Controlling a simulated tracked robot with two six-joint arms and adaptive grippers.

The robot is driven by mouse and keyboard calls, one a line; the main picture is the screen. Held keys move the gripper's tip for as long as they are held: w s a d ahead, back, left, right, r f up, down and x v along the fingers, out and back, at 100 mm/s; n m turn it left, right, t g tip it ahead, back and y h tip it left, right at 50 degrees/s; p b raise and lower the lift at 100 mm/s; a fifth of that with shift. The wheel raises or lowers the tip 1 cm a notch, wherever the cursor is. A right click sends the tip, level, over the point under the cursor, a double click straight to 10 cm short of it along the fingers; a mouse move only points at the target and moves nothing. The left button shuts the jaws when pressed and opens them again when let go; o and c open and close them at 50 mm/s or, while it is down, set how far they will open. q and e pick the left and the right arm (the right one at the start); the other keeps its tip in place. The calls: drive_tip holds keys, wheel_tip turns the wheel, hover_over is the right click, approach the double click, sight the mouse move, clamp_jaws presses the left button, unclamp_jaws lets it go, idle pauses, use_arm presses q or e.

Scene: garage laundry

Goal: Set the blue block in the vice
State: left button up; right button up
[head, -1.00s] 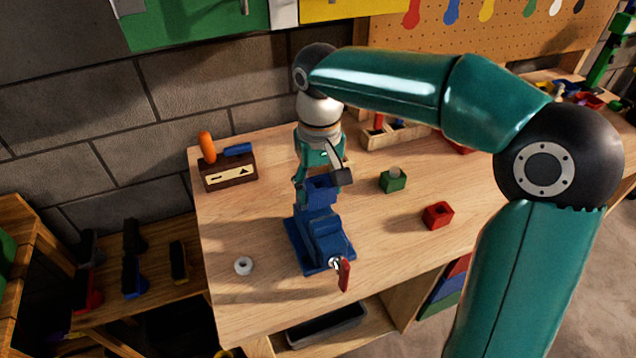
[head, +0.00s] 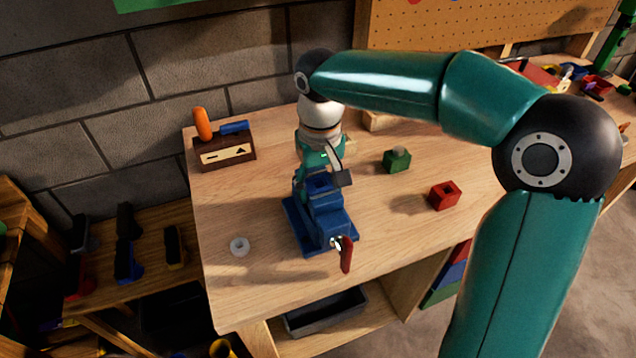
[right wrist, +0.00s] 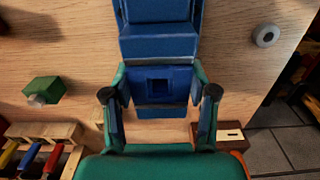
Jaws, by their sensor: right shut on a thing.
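The blue block (head: 319,187) has a square hole in its top. My right gripper (right wrist: 160,84) is shut on it, one finger on each side. The blue vice (head: 325,230), with a red handle, stands on the bench and also shows in the right wrist view (right wrist: 160,40). The block is at the vice's jaw end, between grey-edged jaw parts as seen from the wrist. I cannot tell whether it rests on the vice. In the head view my right gripper (head: 320,176) points down behind the vice body. My left gripper is not in view.
A green block (head: 396,161) and a red block (head: 444,195) stand right of the vice. A wooden holder (head: 225,153) with orange and blue pieces is at the back left. The bench front right is clear.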

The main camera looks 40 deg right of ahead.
drive_tip(key=shift+f, duration=0.1)
drive_tip(key=o, duration=1.2)
drive_tip(key=shift+o, duration=0.2)
wheel_tip(320, 180, up, 12)
drive_tip(key=shift+f, duration=0.1)
